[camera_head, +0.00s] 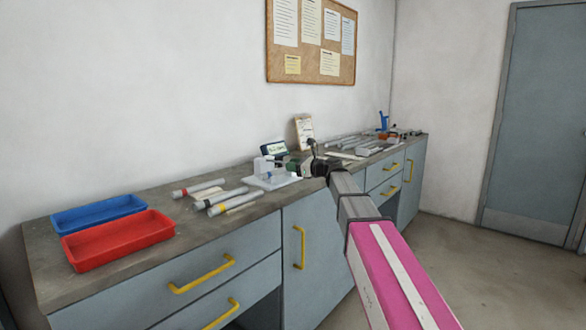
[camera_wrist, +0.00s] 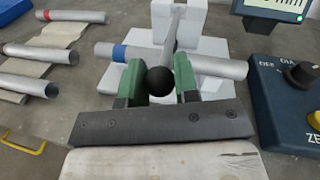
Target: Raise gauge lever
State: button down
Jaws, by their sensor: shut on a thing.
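The gauge (camera_wrist: 190,18) is a white block fixture on a pale base plate in the wrist view. It also shows on the bench in the head view (camera_head: 262,166). Its grey lever (camera_wrist: 174,30) points toward me and ends in a black ball knob (camera_wrist: 159,81). My gripper (camera_wrist: 158,74) has green fingers on either side of the knob and is shut on the lever. A grey tube with a blue band (camera_wrist: 225,66) lies across the gauge behind the fingers. The fingers hide part of the tube and lever.
A blue control box (camera_wrist: 290,110) with a black dial stands close right of the gauge, below a display (camera_wrist: 275,8). Several grey tubes (camera_wrist: 40,53) lie left. A red tray (camera_head: 118,240) and a blue tray (camera_head: 98,213) sit at the bench's left end.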

jog(key=r+h, duration=0.1)
jog(key=r, duration=0.1)
jog(key=w+r+g+h, duration=0.1)
jog(key=r, duration=0.1)
jog(key=a+r+g+h, duration=0.1)
jog(key=r+h, duration=0.1)
jog(key=shift+w+a+r+m, duration=0.15)
jog(key=shift+r+m, duration=0.1)
jog(key=shift+m, duration=0.15)
jog(key=w+a+r+g+h, duration=0.3)
jog(key=w+a+r, duration=0.3)
jog(key=a+r, duration=0.2)
jog(key=shift+r+m+h, duration=0.15)
jog(key=shift+m+h, duration=0.15)
jog(key=shift+h, duration=0.3)
jog(key=c, duration=0.9)
grip_release()
jog(key=shift+o, duration=0.2)
